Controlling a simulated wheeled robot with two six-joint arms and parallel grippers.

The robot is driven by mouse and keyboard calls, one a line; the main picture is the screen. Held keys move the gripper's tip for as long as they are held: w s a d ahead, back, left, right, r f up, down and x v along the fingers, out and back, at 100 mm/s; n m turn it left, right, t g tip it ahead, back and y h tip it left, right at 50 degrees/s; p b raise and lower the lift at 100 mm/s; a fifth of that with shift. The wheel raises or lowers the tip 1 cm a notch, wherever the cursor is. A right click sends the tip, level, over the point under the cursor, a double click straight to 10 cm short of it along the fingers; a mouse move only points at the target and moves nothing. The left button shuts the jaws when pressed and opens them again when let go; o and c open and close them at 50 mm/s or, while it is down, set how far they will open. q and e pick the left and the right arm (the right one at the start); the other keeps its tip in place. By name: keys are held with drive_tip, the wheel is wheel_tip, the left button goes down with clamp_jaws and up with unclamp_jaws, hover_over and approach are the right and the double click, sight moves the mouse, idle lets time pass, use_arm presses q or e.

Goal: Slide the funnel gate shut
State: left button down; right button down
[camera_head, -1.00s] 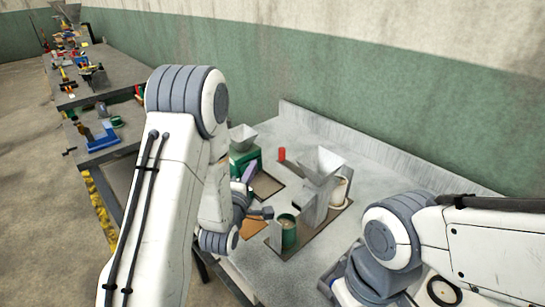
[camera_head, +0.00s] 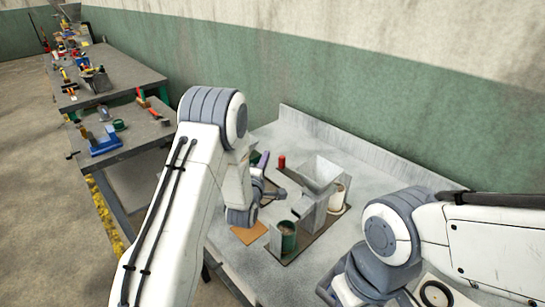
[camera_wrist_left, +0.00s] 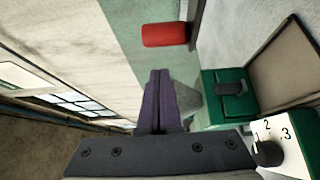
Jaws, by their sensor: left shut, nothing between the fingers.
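The pale grey funnel (camera_head: 320,174) stands on a grey housing (camera_head: 305,217) on the bench in the head view. I cannot make out its gate clearly. My left gripper (camera_head: 278,193) is shut and empty, just left of the funnel stand. I cannot tell whether it touches anything. A green cup (camera_head: 288,240) stands at the near side of the stand and a white cup (camera_head: 338,197) at its right. My right arm shows at the lower right; its gripper is out of view.
A red cylinder (camera_head: 282,161) stands behind my left gripper and also shows in the left wrist view (camera_wrist_left: 165,35). A green box (camera_wrist_left: 230,95) with a numbered white dial (camera_wrist_left: 285,140) and a purple strip-like shape (camera_wrist_left: 160,103) are close by. A brown mat (camera_head: 249,233) lies at the front.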

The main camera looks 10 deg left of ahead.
sight(283, 161)
use_arm(q)
drive_tip(key=d, duration=0.1)
drive_tip(key=s+d, duration=0.1)
drive_tip(key=shift+d+p, duration=0.35)
drive_tip(key=s+d+b, duration=0.2)
drive_tip(key=d, duration=0.1)
drive_tip(key=shift+d, duration=0.1)
idle(0.3)
